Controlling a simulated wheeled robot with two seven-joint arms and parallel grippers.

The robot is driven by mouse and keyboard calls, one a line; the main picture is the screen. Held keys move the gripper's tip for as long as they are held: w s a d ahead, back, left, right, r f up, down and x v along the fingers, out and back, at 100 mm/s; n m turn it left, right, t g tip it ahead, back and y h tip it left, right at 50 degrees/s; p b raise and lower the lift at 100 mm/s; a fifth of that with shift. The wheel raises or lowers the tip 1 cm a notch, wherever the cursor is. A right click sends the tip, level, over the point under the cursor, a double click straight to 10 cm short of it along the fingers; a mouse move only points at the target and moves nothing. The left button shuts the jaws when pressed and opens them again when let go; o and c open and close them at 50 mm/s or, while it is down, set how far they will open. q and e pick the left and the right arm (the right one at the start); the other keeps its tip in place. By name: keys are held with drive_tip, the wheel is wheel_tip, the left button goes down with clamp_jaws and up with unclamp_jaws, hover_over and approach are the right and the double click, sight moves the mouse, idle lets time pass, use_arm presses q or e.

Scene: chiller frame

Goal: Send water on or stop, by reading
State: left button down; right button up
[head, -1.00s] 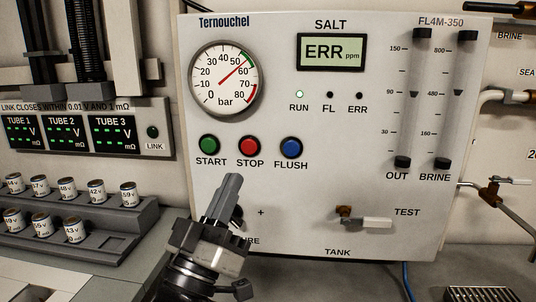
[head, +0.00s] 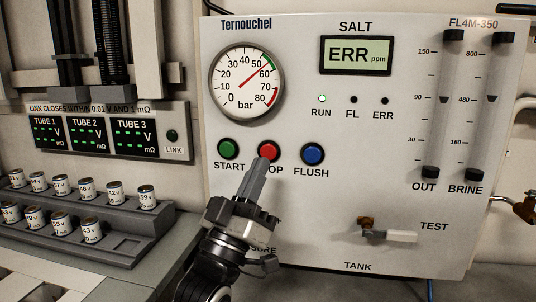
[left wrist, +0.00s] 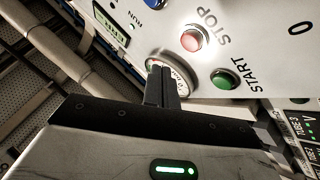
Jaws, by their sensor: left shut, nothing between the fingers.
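The salt display (head: 356,56) on the white panel reads ERR ppm. The RUN lamp (head: 322,98) is lit; FL and ERR are dark. The pressure gauge (head: 247,83) needle points between about 50 and 60 bar. Green START (head: 228,149), red STOP (head: 268,151) and blue FLUSH (head: 313,154) sit in a row. My left gripper (head: 262,165) is shut and empty, its tips just below STOP, covering part of its label. In the left wrist view the fingertips (left wrist: 161,68) overlap the gauge; STOP (left wrist: 192,40) and START (left wrist: 225,80) are uncovered. Contact cannot be told. My right gripper is out of view.
The TEST valve's white handle (head: 401,236) points right. OUT (head: 444,99) and BRINE (head: 492,99) flow tubes stand at the panel's right. A stepped rack (head: 105,233) of labelled cylinders and a TUBE readout box (head: 110,130) stand at left.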

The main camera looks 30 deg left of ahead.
sight(268, 152)
use_arm(q)
drive_tip(key=w, duration=0.1)
drive_tip(key=w+a, duration=0.1)
drive_tip(key=w, duration=0.1)
drive_tip(key=shift+w, duration=0.2)
idle(0.8)
idle(0.9)
drive_tip(key=shift+w, duration=0.1)
drive_tip(key=shift+w, duration=0.3)
drive_tip(key=shift+w+a, duration=0.1)
idle(0.5)
